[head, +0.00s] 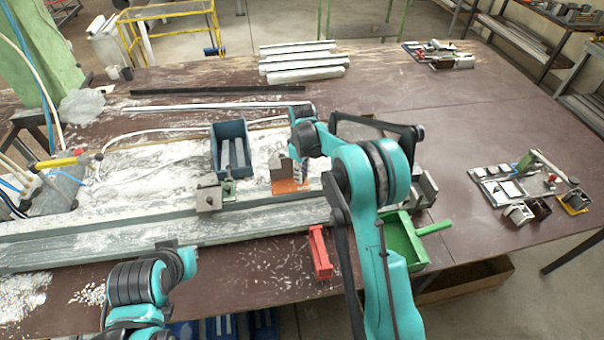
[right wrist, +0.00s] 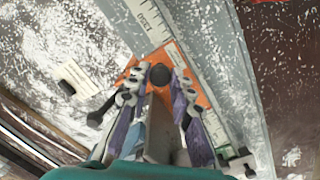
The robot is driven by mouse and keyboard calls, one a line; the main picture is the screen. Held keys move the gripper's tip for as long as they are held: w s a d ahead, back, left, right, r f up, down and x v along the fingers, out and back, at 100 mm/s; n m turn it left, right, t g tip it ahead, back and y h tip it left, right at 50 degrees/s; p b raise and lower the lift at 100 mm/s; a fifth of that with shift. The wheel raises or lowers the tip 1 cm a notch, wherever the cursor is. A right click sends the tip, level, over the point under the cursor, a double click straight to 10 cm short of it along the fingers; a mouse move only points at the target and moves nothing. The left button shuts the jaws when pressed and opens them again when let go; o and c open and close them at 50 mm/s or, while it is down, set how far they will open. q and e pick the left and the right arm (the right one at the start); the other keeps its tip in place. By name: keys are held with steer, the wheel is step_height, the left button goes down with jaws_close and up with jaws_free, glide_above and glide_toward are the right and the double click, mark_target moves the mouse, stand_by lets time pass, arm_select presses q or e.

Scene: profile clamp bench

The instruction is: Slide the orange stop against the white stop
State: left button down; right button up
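The orange stop (head: 288,186) sits on the grey rail near the middle of the head view, and it fills the centre of the right wrist view (right wrist: 203,94). A dark round knob (right wrist: 160,75) stands on it. My right gripper (head: 299,172) is at the orange stop, its fingertips (right wrist: 162,82) on either side of the knob; whether they grip it is unclear. A pale block, seemingly the white stop (head: 209,199), sits on the rail to the left, apart from the orange stop. My left gripper (head: 178,252) is at lower left, in front of the rail, its fingers unclear.
A blue bin (head: 231,148) stands behind the rail between the stops. A red block (head: 319,252) and a green tray (head: 404,240) lie in front. A printed scale (right wrist: 150,20) runs along the rail. White debris covers the bench at left; the bench at right has open room.

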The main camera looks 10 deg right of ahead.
steer(key=d+b, duration=0.1)
steer(key=d, duration=0.9)
jaws_close()
steer(key=o, duration=0.9)
jaws_free()
steer(key=shift+o, duration=0.2)
step_height(320, 180, up, 12)
